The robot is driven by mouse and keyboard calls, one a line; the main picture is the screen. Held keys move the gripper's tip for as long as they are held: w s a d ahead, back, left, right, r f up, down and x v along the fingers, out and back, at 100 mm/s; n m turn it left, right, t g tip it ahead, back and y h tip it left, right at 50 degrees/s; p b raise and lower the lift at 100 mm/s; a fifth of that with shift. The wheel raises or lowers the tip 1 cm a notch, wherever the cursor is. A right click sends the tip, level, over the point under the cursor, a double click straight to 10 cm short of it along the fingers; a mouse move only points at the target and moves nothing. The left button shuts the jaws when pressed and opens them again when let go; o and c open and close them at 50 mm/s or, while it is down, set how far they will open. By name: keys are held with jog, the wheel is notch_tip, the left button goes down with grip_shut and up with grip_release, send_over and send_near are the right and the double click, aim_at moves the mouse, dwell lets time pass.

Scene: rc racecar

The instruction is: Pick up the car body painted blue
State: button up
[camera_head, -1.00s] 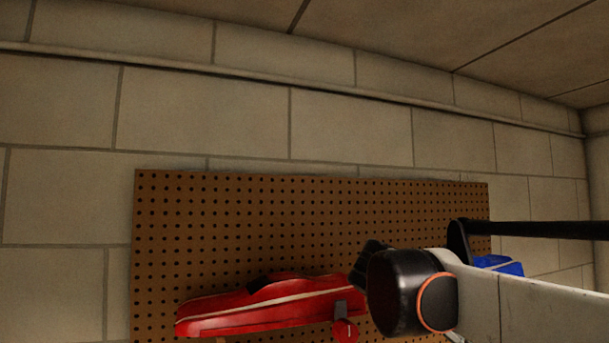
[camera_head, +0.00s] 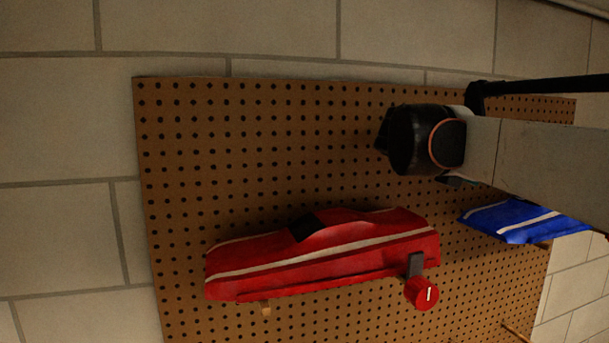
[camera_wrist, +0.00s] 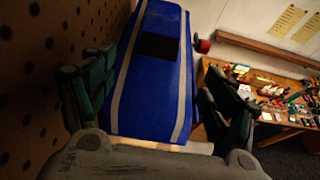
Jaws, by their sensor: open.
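The blue car body (camera_head: 522,221) with pale stripes is on the brown pegboard at the right in the head view, partly hidden by my arm. In the wrist view the blue car body (camera_wrist: 152,75) fills the middle, with two light stripes and a dark window patch. My gripper (camera_wrist: 158,100) is open, one finger on each side of the blue car body. I cannot tell whether the fingers touch it. In the head view my gripper (camera_head: 384,132) shows only as a dark end, mostly hidden behind my wrist.
A red car body (camera_head: 320,252) with white stripes rests on the pegboard (camera_head: 250,150) left of the blue one, with a red knob (camera_head: 421,294) at its lower right. In the wrist view, a cluttered wooden workbench (camera_wrist: 290,90) stands at the right, with yellow papers (camera_wrist: 290,20) above.

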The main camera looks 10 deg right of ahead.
jog(key=shift+w+d+r, duration=0.15)
jog(key=shift+w+d, duration=0.15)
jog(key=shift+w, duration=0.05)
jog(key=p+x, duration=0.1)
jog(key=x, duration=0.6)
jog(key=shift+s+d, duration=0.1)
jog(key=shift+d, duration=0.3)
jog(key=shift+s+d, duration=0.15)
jog(key=shift+d, duration=0.15)
jog(key=p+x, duration=0.2)
jog(key=x, duration=0.3)
jog(key=shift+a, duration=0.1)
jog(key=shift+c, duration=0.7)
jog(key=c, duration=1)
